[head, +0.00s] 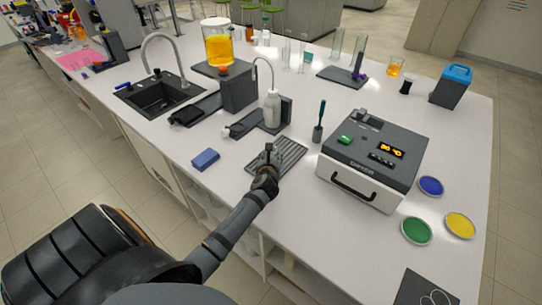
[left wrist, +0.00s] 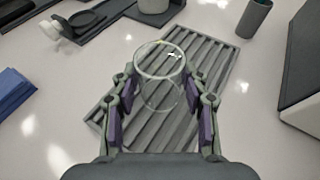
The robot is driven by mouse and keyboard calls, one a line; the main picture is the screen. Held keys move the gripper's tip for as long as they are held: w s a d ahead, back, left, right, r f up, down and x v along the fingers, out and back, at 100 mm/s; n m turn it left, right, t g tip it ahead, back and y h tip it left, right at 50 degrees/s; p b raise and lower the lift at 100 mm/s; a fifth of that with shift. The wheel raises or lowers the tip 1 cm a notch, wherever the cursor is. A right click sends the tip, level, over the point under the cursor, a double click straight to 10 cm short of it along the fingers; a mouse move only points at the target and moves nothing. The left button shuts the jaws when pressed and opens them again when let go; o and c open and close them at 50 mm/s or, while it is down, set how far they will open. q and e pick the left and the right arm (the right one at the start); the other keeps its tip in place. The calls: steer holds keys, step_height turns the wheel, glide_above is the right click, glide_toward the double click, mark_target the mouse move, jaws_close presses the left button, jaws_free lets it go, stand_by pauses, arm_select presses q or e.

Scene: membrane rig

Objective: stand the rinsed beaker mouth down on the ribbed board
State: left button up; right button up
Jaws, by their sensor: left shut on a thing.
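The ribbed board (head: 292,155) lies flat on the white bench, grey with parallel ridges; it also shows in the left wrist view (left wrist: 205,60). My left gripper (head: 268,160) is over the board. In the left wrist view the gripper (left wrist: 166,100) has its purple-padded fingers on either side of the clear glass beaker (left wrist: 160,74) and is shut on it. One round end of the beaker faces the far side; I cannot tell whether it is the mouth or the base, nor whether the glass touches the ridges. The beaker is not discernible in the head view. My right gripper is not in view.
A blue sponge-like block (head: 205,159) lies left of the board. A white wash bottle (head: 271,108) on a dark stand is behind it. A dark cup with a green-handled tool (head: 318,132) and a grey-white instrument (head: 368,160) stand to the right. A sink (head: 160,95) is back left.

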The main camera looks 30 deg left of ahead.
arm_select(q)
steer(key=shift+f, duration=0.25)
stand_by(0.5)
steer(key=o, duration=1.2)
steer(key=shift+s, duration=0.1)
steer(key=v, duration=1.2)
steer(key=shift+f, duration=0.1)
